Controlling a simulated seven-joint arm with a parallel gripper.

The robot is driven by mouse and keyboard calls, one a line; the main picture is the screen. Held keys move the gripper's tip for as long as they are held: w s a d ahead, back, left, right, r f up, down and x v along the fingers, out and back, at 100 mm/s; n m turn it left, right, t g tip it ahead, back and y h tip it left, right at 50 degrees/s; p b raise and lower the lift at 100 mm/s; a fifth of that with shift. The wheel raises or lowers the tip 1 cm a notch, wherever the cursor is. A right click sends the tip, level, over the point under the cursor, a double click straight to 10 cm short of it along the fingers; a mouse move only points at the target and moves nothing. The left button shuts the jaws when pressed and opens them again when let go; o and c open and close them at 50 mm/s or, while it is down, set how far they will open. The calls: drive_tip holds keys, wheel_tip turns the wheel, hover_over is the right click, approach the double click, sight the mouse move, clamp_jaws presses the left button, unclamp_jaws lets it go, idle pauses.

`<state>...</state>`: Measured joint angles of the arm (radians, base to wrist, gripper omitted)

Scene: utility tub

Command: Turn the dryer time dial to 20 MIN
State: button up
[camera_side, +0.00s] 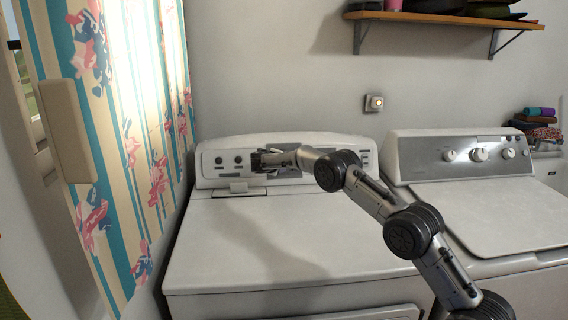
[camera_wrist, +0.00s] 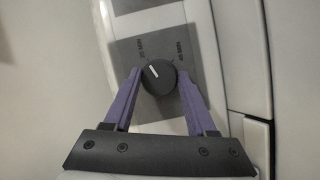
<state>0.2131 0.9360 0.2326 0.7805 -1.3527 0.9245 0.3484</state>
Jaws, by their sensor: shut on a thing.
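The dial (camera_wrist: 159,77) is a round dark knob on a grey panel, with a white pointer line aimed up and slightly left in the wrist view.
The left machine's white top (camera_side: 260,240) is clear below the arm. A second machine (camera_side: 465,160) with several knobs stands at right. A striped curtain (camera_side: 115,130) hangs at left. A shelf (camera_side: 440,17) and a wall switch (camera_side: 373,103) are above.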

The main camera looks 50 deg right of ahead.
idle(0.5)
drive_tip(key=o, duration=1.4)
drive_tip(key=shift+a, duration=0.1)
drive_tip(key=v, duration=1.3)
drive_tip(key=shift+s+a+r, duration=0.15)
drive_tip(key=shift+a, duration=0.15)
